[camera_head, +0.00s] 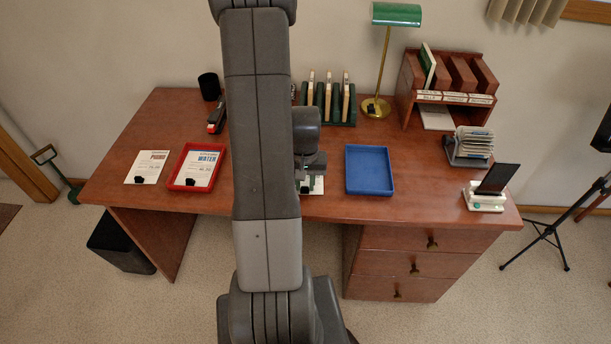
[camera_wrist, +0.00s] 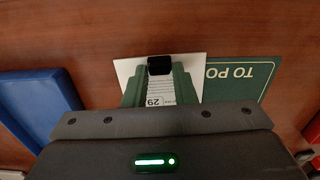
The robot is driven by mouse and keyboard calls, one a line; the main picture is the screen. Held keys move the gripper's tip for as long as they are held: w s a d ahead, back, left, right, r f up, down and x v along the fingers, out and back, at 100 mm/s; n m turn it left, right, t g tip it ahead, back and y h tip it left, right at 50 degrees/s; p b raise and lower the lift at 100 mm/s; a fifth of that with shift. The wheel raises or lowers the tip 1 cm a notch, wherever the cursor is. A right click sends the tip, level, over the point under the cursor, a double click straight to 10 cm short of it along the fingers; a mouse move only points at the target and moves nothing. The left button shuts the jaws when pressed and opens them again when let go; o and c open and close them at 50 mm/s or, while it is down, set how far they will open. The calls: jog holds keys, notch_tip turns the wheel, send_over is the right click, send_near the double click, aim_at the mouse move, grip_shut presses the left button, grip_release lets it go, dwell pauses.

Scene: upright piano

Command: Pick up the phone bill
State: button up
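A white paper with a black clip (camera_wrist: 160,65) and printed figures lies on the desk under my gripper. Its heading is hidden, so I cannot confirm that it is the phone bill (camera_wrist: 125,68); only a small part shows in the head view (camera_head: 319,186). My gripper (camera_wrist: 161,72) points down at it, with its green fingers on either side of the clip. The fingers look apart, and I see no clear grip on the clip. A white bill with a red heading (camera_head: 147,167) lies at the left of the desk. A water bill (camera_head: 198,168) lies in the red tray (camera_head: 174,183).
An empty blue tray (camera_head: 369,170) is to the right. A phone stand (camera_head: 485,201), card holder (camera_head: 470,148), wooden sorter (camera_head: 455,80) and lamp (camera_head: 385,60) stand farther right.

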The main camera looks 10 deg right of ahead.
grip_shut()
jog(key=shift+r, duration=0.1)
